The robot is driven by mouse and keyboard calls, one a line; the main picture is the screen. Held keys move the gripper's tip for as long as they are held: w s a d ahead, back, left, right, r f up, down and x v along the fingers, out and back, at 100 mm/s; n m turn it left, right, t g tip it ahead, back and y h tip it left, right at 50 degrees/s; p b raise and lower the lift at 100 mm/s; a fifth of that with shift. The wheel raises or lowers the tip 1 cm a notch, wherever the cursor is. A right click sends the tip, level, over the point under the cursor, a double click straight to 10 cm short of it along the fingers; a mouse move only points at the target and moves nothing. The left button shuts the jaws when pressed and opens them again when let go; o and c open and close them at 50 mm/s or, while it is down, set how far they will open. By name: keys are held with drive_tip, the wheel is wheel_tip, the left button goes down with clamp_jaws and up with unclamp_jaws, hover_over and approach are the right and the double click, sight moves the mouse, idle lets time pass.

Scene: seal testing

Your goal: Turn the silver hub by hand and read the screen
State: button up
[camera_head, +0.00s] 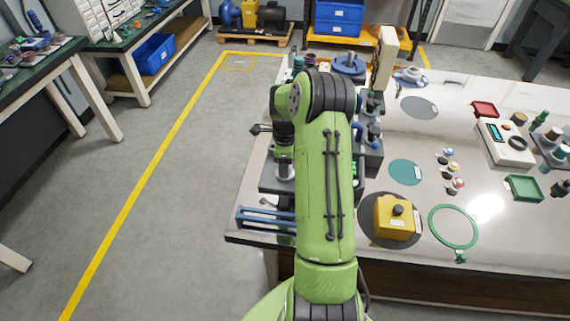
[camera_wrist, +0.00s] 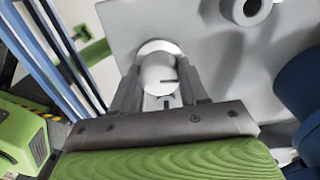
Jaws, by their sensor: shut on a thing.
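The silver hub (camera_wrist: 158,72) is a short pale cylinder with a dark mark on its face, on a light grey plate (camera_wrist: 205,50) in the wrist view. My gripper (camera_wrist: 160,88) is shut on it, one finger on each side. In the head view the hub (camera_head: 284,172) shows small below my wrist, at the left part of the bench. A dark screen with green characters (camera_head: 355,168) peeks out right of my arm. My arm hides most of it, so I cannot read it.
A blue rail frame (camera_head: 262,216) lies at the bench's front left corner. A yellow box (camera_head: 395,219) sits on a dark round mat right of my arm, next to a green ring (camera_head: 431,222). A teal disc (camera_head: 406,172) and small parts lie further right.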

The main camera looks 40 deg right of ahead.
drive_tip(key=shift+m, duration=2)
drive_tip(key=o, duration=1.1)
drive_tip(key=shift+r, duration=0.1)
wheel_tip(320, 180, up, 16)
drive_tip(key=p, duration=0.4)
drive_tip(key=shift+d+f, duration=0.15)
drive_tip(key=shift+f, duration=0.05)
